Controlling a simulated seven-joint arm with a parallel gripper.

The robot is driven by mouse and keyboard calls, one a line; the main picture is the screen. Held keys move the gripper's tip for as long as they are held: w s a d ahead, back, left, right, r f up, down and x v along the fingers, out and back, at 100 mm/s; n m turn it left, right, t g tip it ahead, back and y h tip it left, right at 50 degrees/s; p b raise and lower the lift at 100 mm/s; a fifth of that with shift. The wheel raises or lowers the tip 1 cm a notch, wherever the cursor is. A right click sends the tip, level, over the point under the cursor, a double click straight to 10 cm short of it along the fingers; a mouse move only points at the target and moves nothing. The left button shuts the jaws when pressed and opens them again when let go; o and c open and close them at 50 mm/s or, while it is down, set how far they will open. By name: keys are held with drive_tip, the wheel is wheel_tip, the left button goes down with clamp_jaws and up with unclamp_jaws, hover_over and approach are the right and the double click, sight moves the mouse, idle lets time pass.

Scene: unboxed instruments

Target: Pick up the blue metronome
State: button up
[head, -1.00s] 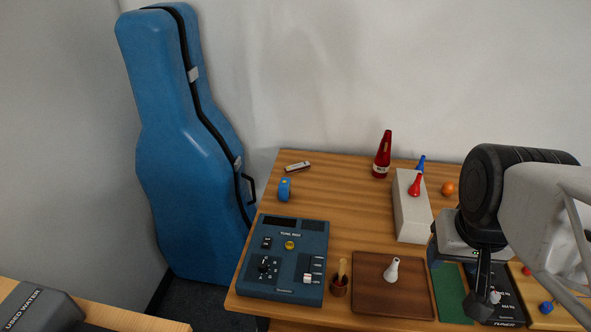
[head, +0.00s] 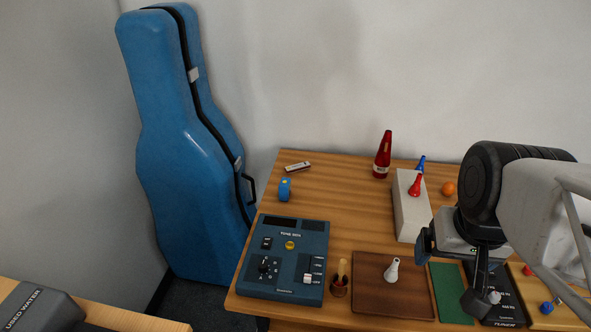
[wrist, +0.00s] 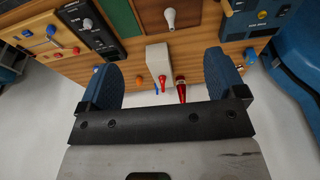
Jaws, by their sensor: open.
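A small blue tapered piece (head: 421,163), which seems to be the blue metronome, stands at the back of the table behind the white block. Its lower part is hidden by the block. It also shows in the wrist view, where the blue piece (wrist: 155,90) is small and lies between my fingers in the picture but well beyond them. My gripper (head: 455,246) is above the right front of the table, to the right of and nearer than the blue piece. In the wrist view my gripper (wrist: 162,62) is open with nothing between its fingers.
A white block (head: 412,215) bears a red tapered piece (head: 415,186). A tall red bottle-like object (head: 382,158) and an orange ball (head: 448,188) flank the blue piece. A blue device (head: 284,258) and a brown board (head: 370,300) lie in front.

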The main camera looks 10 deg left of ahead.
drive_tip(key=w+a+f+m+g+y, duration=0.1)
drive_tip(key=w+a+m+y, duration=0.1)
drive_tip(key=w+a, duration=0.3)
drive_tip(key=w+a+f+m+g+y, duration=0.1)
drive_tip(key=w+a+m+y, duration=0.15)
drive_tip(key=w, duration=0.45)
drive_tip(key=m+g+y, duration=0.1)
drive_tip(key=m+y, duration=0.6)
drive_tip(key=m, duration=0.2)
approach(290, 183)
drive_tip(key=s+d+r, duration=0.1)
drive_tip(key=s+r, duration=0.5)
drive_tip(key=s, duration=0.3)
drive_tip(key=w+a+f+m, duration=0.1)
drive_tip(key=w+f, duration=0.1)
drive_tip(key=f, duration=0.1)
drive_tip(key=w+a+f+m+y, duration=0.1)
drive_tip(key=w+f+m, duration=0.1)
drive_tip(key=w, duration=0.1)
drive_tip(key=w+a+f+m+y, duration=0.1)
drive_tip(key=w+a+f, duration=0.1)
drive_tip(key=f, duration=0.1)
drive_tip(key=shift+w+f+m+t, duration=0.25)
drive_tip(key=shift+w+f+t, duration=0.05)
drive_tip(key=shift+w+t, duration=0.1)
drive_tip(key=shift+x, duration=1.25)
